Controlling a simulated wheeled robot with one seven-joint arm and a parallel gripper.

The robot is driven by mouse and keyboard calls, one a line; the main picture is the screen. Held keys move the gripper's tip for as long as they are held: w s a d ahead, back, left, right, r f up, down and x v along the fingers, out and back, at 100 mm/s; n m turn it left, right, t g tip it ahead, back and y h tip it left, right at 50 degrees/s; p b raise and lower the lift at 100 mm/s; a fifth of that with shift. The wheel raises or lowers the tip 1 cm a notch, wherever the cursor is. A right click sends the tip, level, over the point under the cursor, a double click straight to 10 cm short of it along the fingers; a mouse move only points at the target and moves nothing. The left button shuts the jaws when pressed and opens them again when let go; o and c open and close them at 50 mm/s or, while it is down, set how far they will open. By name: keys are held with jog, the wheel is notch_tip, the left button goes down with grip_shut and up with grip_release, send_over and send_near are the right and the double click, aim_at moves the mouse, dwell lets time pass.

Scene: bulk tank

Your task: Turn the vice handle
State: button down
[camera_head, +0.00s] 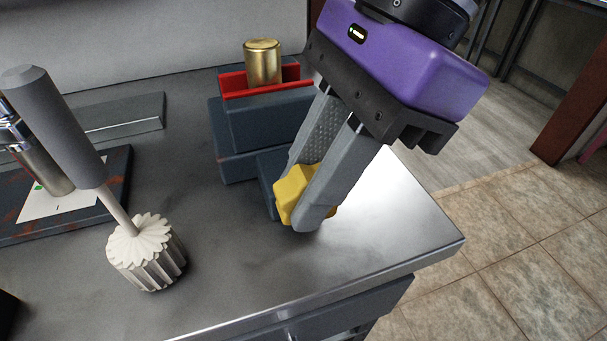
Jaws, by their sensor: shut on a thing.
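The vice handle (291,194) is a yellow knob at the vice's near side. My gripper (308,197), purple with grey fingers, comes down from the upper right and is shut on the yellow handle.
A white ribbed piece (146,252) with a grey-handled tool (62,125) in it stands at the front left. A dark tray with a white card (60,200) lies behind it. The bench's front edge (330,297) and right corner are close to my gripper. The front middle of the bench is clear.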

dwell(0.3)
jog(key=c, duration=1.2)
grip_release()
jog(key=shift+r, duration=0.1)
jog(key=p+v, duration=0.2)
jog(key=v, duration=0.5)
jog(key=shift+d+r, duration=0.2)
jog(key=shift+d, duration=0.05)
jog(key=shift+w, duration=0.1)
